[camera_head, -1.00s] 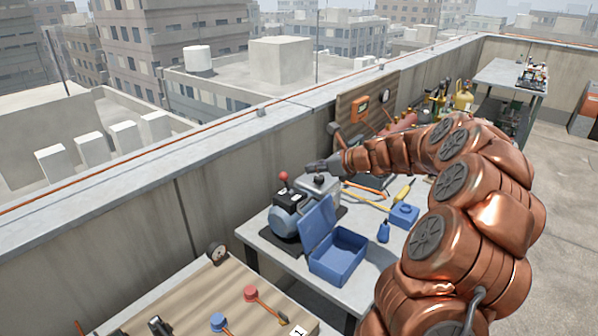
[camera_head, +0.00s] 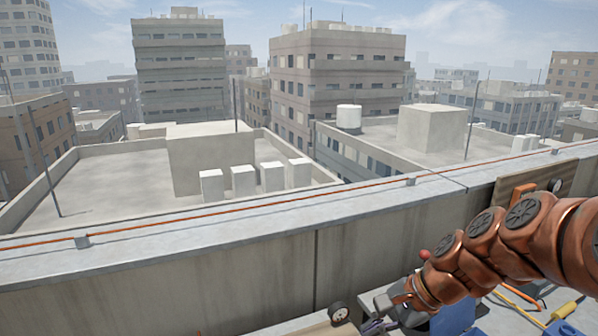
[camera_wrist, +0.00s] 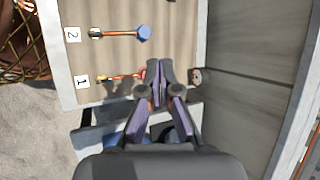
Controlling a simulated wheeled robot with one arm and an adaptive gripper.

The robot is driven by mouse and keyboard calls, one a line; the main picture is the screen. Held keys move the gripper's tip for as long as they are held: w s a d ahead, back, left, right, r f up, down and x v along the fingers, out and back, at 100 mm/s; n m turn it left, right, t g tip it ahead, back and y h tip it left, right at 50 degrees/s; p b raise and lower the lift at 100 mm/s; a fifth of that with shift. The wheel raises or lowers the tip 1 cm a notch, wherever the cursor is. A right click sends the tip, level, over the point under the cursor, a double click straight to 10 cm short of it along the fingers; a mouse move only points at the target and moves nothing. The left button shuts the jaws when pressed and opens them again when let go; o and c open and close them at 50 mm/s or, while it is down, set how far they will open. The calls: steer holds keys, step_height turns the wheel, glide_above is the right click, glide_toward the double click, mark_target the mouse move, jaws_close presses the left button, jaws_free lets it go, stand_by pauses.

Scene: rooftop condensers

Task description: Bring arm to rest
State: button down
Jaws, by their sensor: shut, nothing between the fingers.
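My arm, in copper-coloured segments, reaches in from the right edge of the head view, low in front of the parapet. My gripper (camera_head: 376,325) is at its end near the bottom edge, small and partly cut off there. In the wrist view, my gripper (camera_wrist: 160,68) has its dark fingers together with nothing between them. It hangs over the near edge of a wooden board (camera_wrist: 100,15). The fingers partly hide a red-headed valve tool (camera_wrist: 118,77) by label 1. A blue-headed one (camera_wrist: 143,34) lies by label 2.
The concrete parapet (camera_head: 250,270) runs across the head view, with an orange cable along its top. A round gauge (camera_head: 338,311) stands near the bottom edge. A blue box (camera_head: 455,318) and a yellow tool (camera_head: 566,309) show beside my arm.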

steer(key=s+d+f+n+g+h, duration=0.2)
steer(key=s+n, duration=0.4)
steer(key=s, duration=0.6)
steer(key=s+d+f+n+g+h, duration=0.2)
steer(key=s+n+h, duration=0.2)
steer(key=s, duration=0.8)
steer(key=shift+d+f+n, duration=0.15)
steer(key=shift+f+n, duration=0.1)
steer(key=shift+n, duration=0.95)
